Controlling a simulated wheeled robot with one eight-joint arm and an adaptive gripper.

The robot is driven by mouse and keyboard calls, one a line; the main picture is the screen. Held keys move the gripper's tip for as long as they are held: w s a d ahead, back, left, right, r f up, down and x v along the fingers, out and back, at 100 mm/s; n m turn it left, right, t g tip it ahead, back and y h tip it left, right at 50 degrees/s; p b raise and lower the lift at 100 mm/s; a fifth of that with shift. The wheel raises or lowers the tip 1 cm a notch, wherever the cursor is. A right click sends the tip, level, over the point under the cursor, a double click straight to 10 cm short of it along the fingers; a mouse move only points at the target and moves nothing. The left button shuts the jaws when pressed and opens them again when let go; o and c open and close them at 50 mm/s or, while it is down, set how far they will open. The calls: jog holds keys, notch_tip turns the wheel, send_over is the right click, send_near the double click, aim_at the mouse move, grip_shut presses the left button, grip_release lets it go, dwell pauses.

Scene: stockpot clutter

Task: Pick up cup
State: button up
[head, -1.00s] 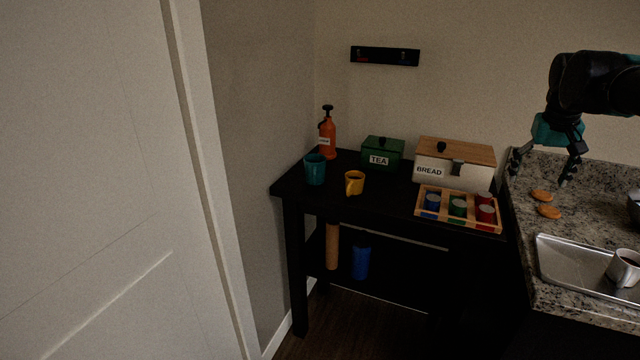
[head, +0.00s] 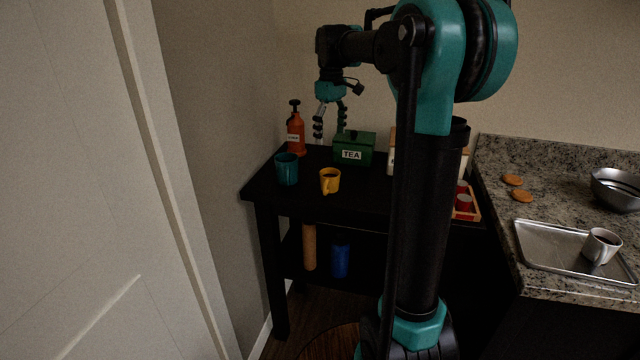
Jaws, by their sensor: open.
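Three cups show in the head view. A teal cup (head: 287,169) stands on the black table (head: 363,197) near its left end. A yellow cup (head: 330,181) stands just right of it, nearer the front edge. A white cup (head: 601,246) with dark contents stands on the metal tray at the right. My gripper (head: 329,137) is open and empty, pointing down. In the picture it is above the yellow cup, between the orange bottle and the green tea box; its exact depth is hard to tell.
An orange pump bottle (head: 296,133) and a green TEA box (head: 354,149) stand at the table's back. My arm hides most of the bread box (head: 392,152) and the can rack (head: 475,207). The granite counter (head: 495,177) holds biscuits (head: 523,196), a metal bowl (head: 617,190) and a tray (head: 539,255).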

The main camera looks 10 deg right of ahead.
send_over(330, 173)
jog(key=s, duration=0.3)
notch_tip(330, 173, down, 9)
jog(key=shift+a+f, duration=0.2)
jog(key=shift+f, duration=2.3)
jog(key=shift+c, duration=0.6)
jog(key=c, duration=1.3)
jog(key=shift+r, duration=0.2)
